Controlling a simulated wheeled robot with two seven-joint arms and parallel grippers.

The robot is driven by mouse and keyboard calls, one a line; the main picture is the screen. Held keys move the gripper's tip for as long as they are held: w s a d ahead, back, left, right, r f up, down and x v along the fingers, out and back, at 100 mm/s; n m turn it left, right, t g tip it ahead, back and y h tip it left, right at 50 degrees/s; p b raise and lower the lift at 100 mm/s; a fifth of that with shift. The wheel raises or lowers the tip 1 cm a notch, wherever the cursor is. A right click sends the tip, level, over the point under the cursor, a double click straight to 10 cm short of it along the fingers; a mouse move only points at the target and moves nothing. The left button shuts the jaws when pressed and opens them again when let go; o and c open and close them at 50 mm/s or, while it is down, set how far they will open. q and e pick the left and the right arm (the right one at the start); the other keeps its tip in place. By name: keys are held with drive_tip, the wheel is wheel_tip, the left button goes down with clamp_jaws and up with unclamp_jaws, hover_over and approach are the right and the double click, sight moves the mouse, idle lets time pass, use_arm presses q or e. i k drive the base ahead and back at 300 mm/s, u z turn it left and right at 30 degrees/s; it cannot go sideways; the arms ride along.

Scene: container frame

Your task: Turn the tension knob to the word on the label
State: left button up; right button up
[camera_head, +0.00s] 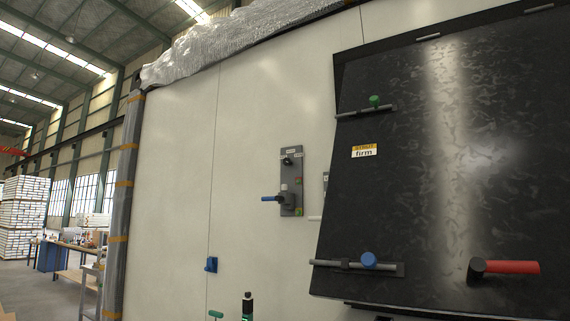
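A small orange and white label (364,151) reads "firm" on its white part; it sits on the dark mottled panel (420,200) at right. A grey control plate (291,210) on the white wall carries a small dark knob (288,160) near its top, with tiny tags around it too small to read. A blue-handled lever (272,199) sticks out to the left from the plate's lower part. I cannot tell for sure which control is the tension knob, or where it points. Neither of my grippers shows in the head view.
The dark panel stands out from the white wall (170,200). It bears a green knob (375,101) on a bar, a blue knob (368,260) on a bar and a red handle (511,267). A dark post (247,302) rises at the bottom edge. A workbench stands far left.

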sight(287, 162)
drive_tip(key=u, duration=1)
drive_tip(key=k, duration=1.25)
drive_tip(key=u, duration=1)
drive_tip(key=i, duration=0.55)
drive_tip(key=z, duration=0.5)
drive_tip(key=i, duration=1.75)
drive_tip(key=z, duration=1.5)
drive_tip(key=i, duration=0.9)
drive_tip(key=z, duration=1)
